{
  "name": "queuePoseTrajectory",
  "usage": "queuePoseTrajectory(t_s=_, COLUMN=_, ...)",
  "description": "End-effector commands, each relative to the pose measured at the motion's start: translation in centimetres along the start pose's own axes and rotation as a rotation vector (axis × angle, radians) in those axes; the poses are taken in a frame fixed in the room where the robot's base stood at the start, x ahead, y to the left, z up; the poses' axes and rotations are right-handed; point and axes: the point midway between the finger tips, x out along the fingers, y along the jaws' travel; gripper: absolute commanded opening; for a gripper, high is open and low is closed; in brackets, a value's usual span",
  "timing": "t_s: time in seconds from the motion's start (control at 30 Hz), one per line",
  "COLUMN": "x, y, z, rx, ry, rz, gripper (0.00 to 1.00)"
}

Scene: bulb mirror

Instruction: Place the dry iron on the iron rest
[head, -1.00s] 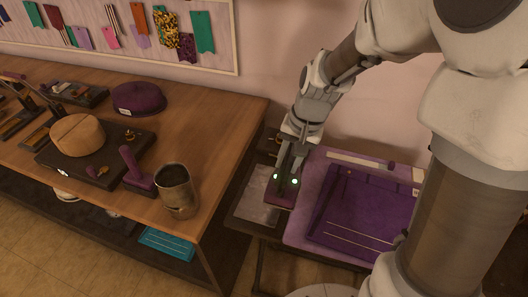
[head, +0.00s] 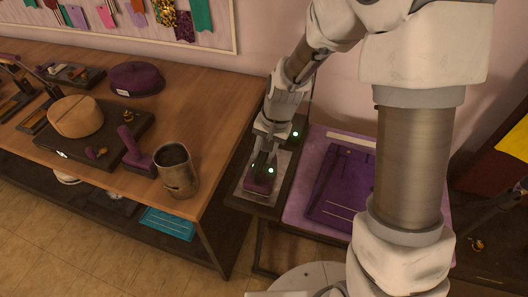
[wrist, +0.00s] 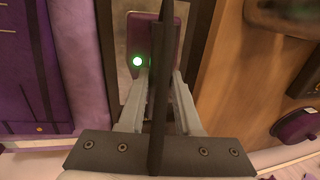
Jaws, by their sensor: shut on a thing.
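My gripper (head: 263,167) is shut on a purple block-shaped thing, which I take to be the dry iron (head: 258,185). The fingers and wrist cover most of the iron in the head view. In the wrist view the purple iron (wrist: 173,35) shows between the fingers, partly behind a dark bar. A pale grey metal plate, apparently the iron rest (head: 284,163), lies on a dark stand between the wooden table and the purple board. The iron is over this plate; I cannot tell whether it touches. The plate (wrist: 126,82) also shows in the wrist view.
The wooden table (head: 205,95) at left holds a metal mug (head: 176,172) near its corner, a purple-handled tool (head: 133,148), a wooden hat block (head: 76,117) and a purple hat (head: 136,77). The purple board (head: 302,190) lies right of the plate. A wall stands close behind.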

Motion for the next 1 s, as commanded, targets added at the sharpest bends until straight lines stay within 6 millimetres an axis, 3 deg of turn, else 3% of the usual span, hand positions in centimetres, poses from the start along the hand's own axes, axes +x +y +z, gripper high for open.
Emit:
queuePoseTrajectory(t_s=0.2, x=0.4, y=0.0, z=-0.1, rx=0.0, ry=0.002, rz=-0.001, gripper=0.0)
queuePoseTrajectory(t_s=0.23, x=0.3, y=0.1, z=0.0, rx=0.0, ry=0.0, rz=0.0, gripper=0.38)
queuePoseTrajectory(t_s=0.37, x=0.3, y=0.1, z=0.0, rx=0.0, ry=0.0, rz=0.0, gripper=0.62)
queuePoseTrajectory(t_s=0.77, x=-0.3, y=-0.1, z=0.0, rx=0.0, ry=0.0, rz=0.0, gripper=0.63)
queuePoseTrajectory(t_s=1.0, x=-4.5, y=-0.1, z=-0.1, rx=0.0, ry=0.005, rz=-0.002, gripper=0.63)
